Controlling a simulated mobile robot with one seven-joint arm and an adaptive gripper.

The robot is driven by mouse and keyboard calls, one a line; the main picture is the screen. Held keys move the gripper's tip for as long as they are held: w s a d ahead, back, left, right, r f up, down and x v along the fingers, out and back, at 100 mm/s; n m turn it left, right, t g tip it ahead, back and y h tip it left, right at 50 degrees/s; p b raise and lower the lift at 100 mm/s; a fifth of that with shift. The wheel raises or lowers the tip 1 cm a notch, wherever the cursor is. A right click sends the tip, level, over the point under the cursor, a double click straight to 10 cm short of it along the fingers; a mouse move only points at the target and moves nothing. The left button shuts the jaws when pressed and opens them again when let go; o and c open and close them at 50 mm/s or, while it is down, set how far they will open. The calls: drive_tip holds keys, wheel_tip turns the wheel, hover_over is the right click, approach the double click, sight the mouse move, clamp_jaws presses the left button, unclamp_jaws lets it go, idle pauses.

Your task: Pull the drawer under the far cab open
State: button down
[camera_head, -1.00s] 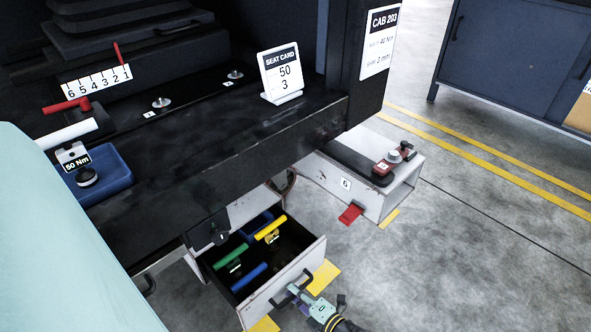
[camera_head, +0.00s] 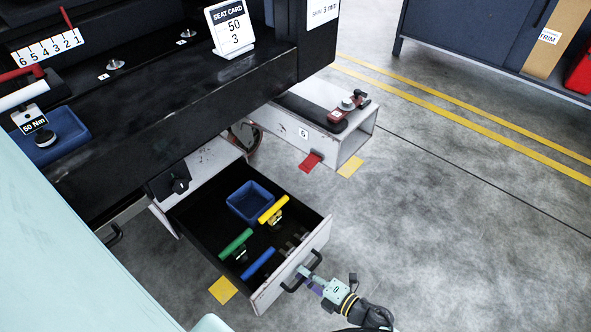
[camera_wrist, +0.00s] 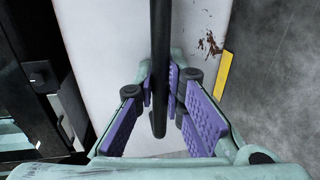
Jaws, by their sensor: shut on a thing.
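The drawer (camera_head: 322,236) under the cab stands well out, with its inside showing. In it are a blue bin (camera_head: 243,203), a yellow-handled tool (camera_head: 273,210), a green-handled tool (camera_head: 236,243), a blue-handled tool (camera_head: 258,263) and several small metal pieces. My gripper (camera_head: 309,281) is at the dark bar handle (camera_head: 290,286) on the drawer front. In the wrist view, the dark handle bar (camera_wrist: 159,60) runs between the purple pads of my gripper (camera_wrist: 165,105), which is shut on it.
A step (camera_head: 318,122) marked 6, with a red pedal (camera_head: 311,160), stands beyond the drawer. A dark cabinet (camera_head: 470,38) is at the back right. A seat card (camera_head: 231,27) stands on the cab ledge. Open grey floor (camera_head: 450,220) lies to the right.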

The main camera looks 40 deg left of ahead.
drive_tip(key=shift+f+v, duration=0.2)
drive_tip(key=shift+v, duration=0.85)
drive_tip(key=shift+f+v, duration=0.2)
drive_tip(key=shift+v, duration=0.8)
drive_tip(key=shift+w+d, duration=0.1)
drive_tip(key=c, duration=1.7)
unclamp_jaws()
drive_tip(key=shift+o, duration=0.2)
drive_tip(key=v, duration=1.2)
drive_tip(key=shift+r, duration=0.1)
